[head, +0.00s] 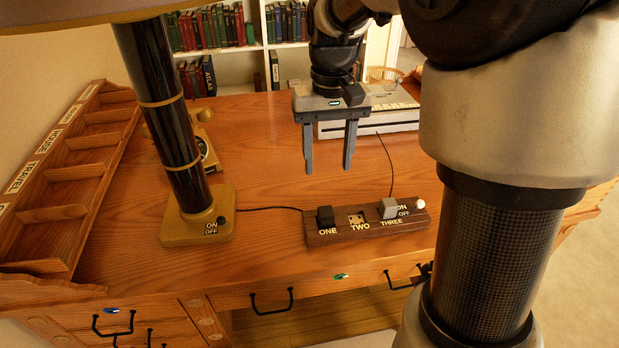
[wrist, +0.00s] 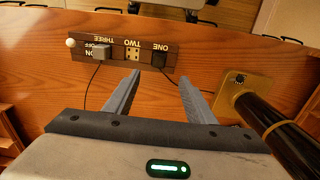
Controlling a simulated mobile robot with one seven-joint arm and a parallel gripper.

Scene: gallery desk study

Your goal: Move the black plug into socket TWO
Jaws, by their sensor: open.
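The black plug (head: 326,215) sits in socket ONE of the brown power strip (head: 345,236), at its left end in the head view. Socket TWO (head: 357,218) is bare in the middle, with its holes showing. A grey plug (head: 388,208) sits in socket THREE, beside the ON/OFF switch. My gripper (head: 329,160) is open and empty, pointing down above the desk behind the strip. In the wrist view the black plug (wrist: 159,60) and socket TWO (wrist: 133,54) lie beyond the open fingertips (wrist: 160,77).
A lamp with a black post and yellow base (head: 197,222) stands left of the strip; a cord joins them. A labelled wooden rack (head: 60,190) lines the left edge. A white device (head: 390,117) and a telephone (head: 205,150) stand farther back.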

